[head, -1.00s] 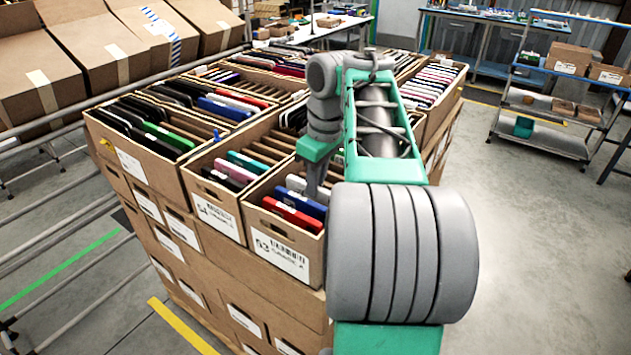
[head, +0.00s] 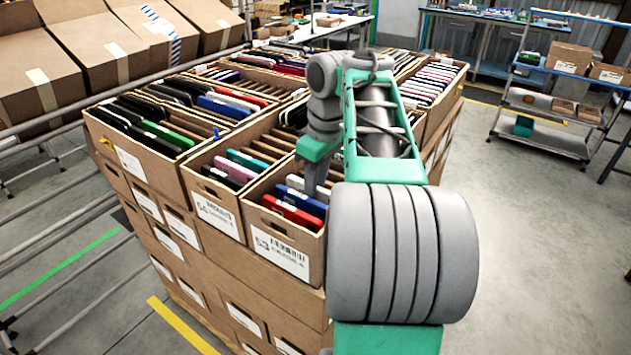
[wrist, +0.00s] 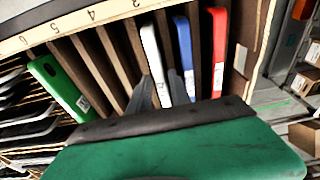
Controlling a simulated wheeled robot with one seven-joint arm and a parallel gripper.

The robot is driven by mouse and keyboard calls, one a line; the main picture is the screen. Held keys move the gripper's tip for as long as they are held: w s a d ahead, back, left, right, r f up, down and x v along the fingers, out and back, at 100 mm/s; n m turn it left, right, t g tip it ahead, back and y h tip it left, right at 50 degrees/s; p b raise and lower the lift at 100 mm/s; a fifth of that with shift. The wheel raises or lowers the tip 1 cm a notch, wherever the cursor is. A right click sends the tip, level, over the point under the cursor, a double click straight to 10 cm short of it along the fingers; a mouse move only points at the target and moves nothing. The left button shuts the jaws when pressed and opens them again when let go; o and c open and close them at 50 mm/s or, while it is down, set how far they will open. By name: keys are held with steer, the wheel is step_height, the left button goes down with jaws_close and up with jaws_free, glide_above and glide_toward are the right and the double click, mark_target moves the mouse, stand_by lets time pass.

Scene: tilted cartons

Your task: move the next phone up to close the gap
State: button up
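In the wrist view a divided carton (wrist: 108,17) holds a red phone (wrist: 219,45), a blue phone (wrist: 184,45) and a white phone (wrist: 151,50) in neighbouring slots at the right. Empty slots follow to the left, then a green phone (wrist: 62,88) leaning near the mark 6. My gripper (wrist: 161,95) reaches into the carton, its grey fingers on either side of the white phone's lower part. Whether they press on it cannot be told. In the head view my gripper is over the carton labelled 53 (head: 279,250), behind the red phone (head: 292,212); my arm hides the farther slots.
Carton 54 (head: 217,214) stands close on the left, with pink and teal phones. More filled cartons stand behind and at the right on the same stack. Thin wooden dividers stand close to the fingers. A metal roller rack (head: 60,225) runs along the left.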

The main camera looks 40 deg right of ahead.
steer(key=shift+o, duration=1.4)
steer(key=shift+r, duration=0.1)
steer(key=r+p, duration=0.3)
steer(key=r, duration=0.2)
steer(key=s+r+p, duration=0.1)
steer(key=r+p, duration=0.1)
steer(key=shift+s+d+r+p, duration=0.1)
steer(key=shift+d+r+p, duration=0.1)
steer(key=shift+r+p, duration=0.15)
steer(key=shift+f, duration=0.1)
step_height(320, 180, up, 7)
steer(key=p, duration=0.7)
